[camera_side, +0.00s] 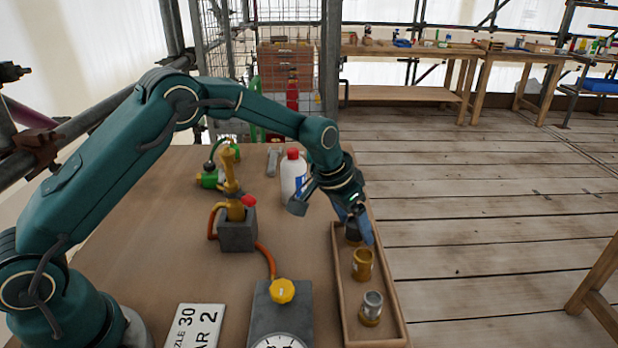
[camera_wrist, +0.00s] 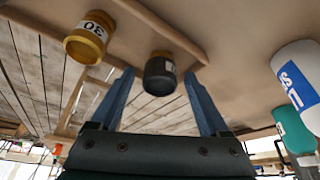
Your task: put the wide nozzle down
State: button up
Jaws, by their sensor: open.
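My gripper (camera_side: 357,220) is over the far end of a wooden tray (camera_side: 401,325). In the wrist view its two blue fingers (camera_wrist: 159,73) are spread apart. A dark nozzle (camera_wrist: 160,78) with a pale label shows between them, with gaps on both sides. The dark nozzle (camera_side: 353,233) stands in the tray, partly hidden by a finger. A silver nozzle (camera_side: 371,307) with a gold base stands at the near end. The frames do not mark which is wide.
A white bottle with a red cap (camera_side: 292,176) stands left of my gripper. A grey block with a brass spire (camera_side: 237,232) and orange hose stands mid-table. A gauge box with a yellow knob (camera_side: 283,292) and a sign card (camera_side: 188,328) lie nearer.

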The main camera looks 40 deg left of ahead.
jog(key=v, duration=1.1)
jog(key=s+a+r+n, duration=0.1)
jog(key=s+r, duration=0.2)
jog(key=s, duration=0.3)
jog(key=s+a+r, duration=0.1)
jog(key=s+r, duration=0.2)
jog(key=s, duration=0.2)
jog(key=s+a+f+n+t+y, duration=0.1)
jog(key=s+a+f, duration=0.1)
jog(key=s, duration=1.1)
jog(key=shift+f+n, duration=0.4)
jog(key=shift+f, duration=0.3)
